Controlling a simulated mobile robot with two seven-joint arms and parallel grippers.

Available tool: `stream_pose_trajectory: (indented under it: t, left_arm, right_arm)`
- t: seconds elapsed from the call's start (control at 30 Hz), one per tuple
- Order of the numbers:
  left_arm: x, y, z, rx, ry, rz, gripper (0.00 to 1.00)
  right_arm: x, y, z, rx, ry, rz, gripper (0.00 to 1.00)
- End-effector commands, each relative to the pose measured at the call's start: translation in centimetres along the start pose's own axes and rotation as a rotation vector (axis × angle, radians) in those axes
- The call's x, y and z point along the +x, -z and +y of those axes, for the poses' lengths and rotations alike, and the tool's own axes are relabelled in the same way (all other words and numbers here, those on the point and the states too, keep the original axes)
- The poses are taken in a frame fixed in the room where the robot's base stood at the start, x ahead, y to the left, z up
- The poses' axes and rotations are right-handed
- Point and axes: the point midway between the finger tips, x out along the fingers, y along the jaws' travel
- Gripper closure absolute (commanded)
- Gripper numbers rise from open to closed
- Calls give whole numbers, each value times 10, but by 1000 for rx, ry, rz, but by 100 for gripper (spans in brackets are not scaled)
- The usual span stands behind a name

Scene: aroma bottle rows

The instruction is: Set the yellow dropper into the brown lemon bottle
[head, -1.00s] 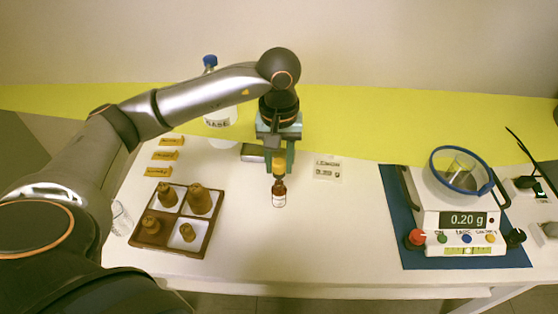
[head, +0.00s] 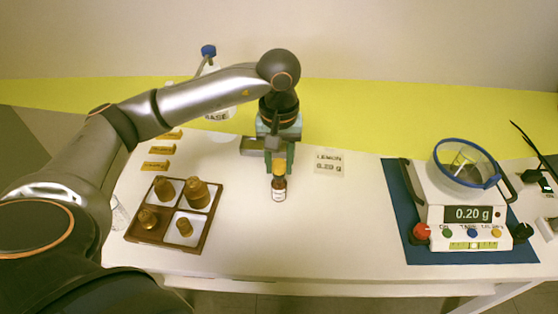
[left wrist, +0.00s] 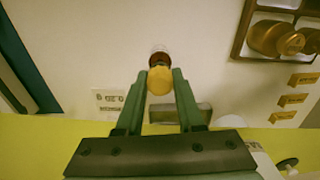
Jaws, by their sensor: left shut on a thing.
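The brown lemon bottle (head: 279,190) stands upright on the white table, with a pale label on its front. The yellow dropper (head: 279,167) is upright right above the bottle's neck, in line with it. My left gripper (head: 279,163) is shut on the dropper, one finger on each side. In the left wrist view the yellow dropper top (left wrist: 160,80) sits between the fingertips, with the brown bottle (left wrist: 160,57) just beyond it. The dropper's tip is hidden, and I cannot tell whether it is fully seated. My right gripper is not in view.
A brown tray (head: 207,236) with several brown-gold pieces stands at the left. A scale (head: 468,213) reading 0.20 g, with a blue-rimmed bowl (head: 466,163), stands on a blue mat.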

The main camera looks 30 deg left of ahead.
Motion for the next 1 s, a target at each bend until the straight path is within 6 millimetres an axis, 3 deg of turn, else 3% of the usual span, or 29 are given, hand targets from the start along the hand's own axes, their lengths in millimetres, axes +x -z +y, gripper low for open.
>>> stream_pose_trajectory:
  t: [0.03, 0.33, 0.67, 1.0]
  left_arm:
    - [3, 0, 0, 0, 0, 0, 62]
    - [4, 0, 0, 0, 0, 0, 28]
    - [1, 0, 0, 0, 0, 0, 28]
    - [-26, 0, 0, 0, -1, 2, 28]
  right_arm:
    - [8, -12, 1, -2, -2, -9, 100]
    - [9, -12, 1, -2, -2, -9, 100]
    - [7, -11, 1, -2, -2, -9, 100]
    - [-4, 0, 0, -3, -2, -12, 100]
